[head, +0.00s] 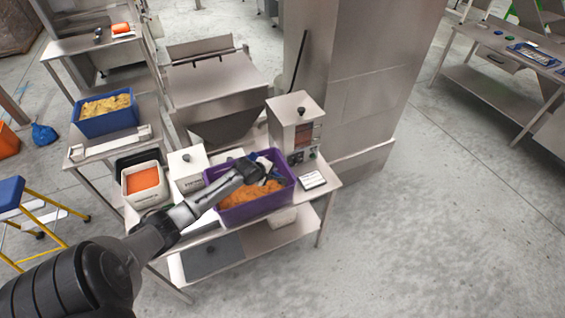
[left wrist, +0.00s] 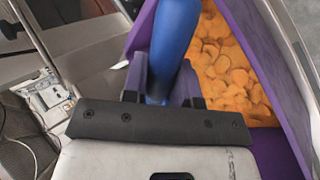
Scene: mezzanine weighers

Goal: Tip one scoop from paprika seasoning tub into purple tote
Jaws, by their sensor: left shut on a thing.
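The white tub with orange-red powder (head: 143,197), which looks like the paprika seasoning tub, stands on the steel table left of the tote. The purple tote (head: 262,208) holds orange chips; its wall also shows in the left wrist view (left wrist: 262,50). My left gripper (head: 264,170) is over the tote. In the left wrist view, my left gripper (left wrist: 160,88) is shut on a blue handle (left wrist: 172,40), seemingly the scoop's. The scoop's bowl is out of the wrist view, and its contents cannot be told. My right gripper is not in view.
A white-lidded box (head: 187,170) stands between tub and tote. A blue crate of yellow food (head: 105,122) is at the left. Open floor lies right.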

